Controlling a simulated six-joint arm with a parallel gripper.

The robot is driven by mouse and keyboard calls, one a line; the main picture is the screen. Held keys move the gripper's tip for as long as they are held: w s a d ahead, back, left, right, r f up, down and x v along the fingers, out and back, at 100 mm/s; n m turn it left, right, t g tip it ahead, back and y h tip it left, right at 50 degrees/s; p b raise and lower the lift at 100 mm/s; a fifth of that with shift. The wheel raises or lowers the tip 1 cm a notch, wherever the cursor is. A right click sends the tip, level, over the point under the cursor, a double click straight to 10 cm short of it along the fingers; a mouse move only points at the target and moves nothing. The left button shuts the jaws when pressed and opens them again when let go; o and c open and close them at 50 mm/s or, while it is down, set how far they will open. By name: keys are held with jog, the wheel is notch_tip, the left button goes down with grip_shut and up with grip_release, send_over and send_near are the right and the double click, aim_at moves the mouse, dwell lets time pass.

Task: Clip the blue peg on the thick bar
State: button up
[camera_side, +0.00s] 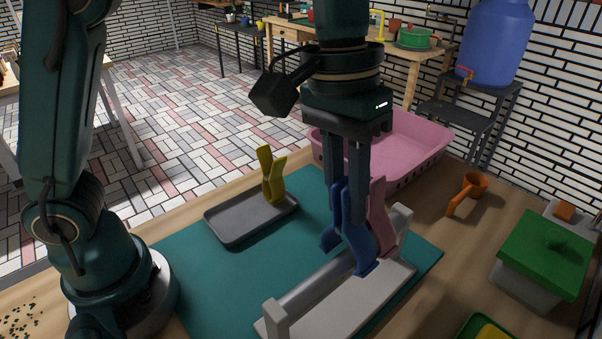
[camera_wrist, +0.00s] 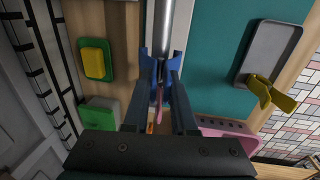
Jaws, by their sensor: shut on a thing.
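The blue peg (camera_side: 352,222) is held upright, handles up, between the two fingers of my gripper (camera_side: 352,183). The gripper is shut on its handles and the peg's lower jaws are spread apart. In the wrist view the blue peg (camera_wrist: 144,66) has a jaw to each side of the thick grey bar (camera_wrist: 174,20); I cannot tell whether they touch it. In the side view the bar (camera_side: 318,282) runs between the white posts of a stand (camera_side: 277,322). A pink peg (camera_side: 381,215) is just right of the blue one, near the bar's far end.
A grey tray (camera_side: 228,222) with a yellow peg (camera_side: 270,178) stands to the left on the teal mat (camera_side: 190,262). A pink basket (camera_side: 425,150) is behind. The mat's left part is clear.

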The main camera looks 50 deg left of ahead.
jog(key=shift+d+f, duration=0.2)
jog(key=shift+f, duration=1.15)
jog(key=shift+f, duration=0.1)
jog(key=o, duration=1.4)
jog(key=shift+o, duration=0.6)
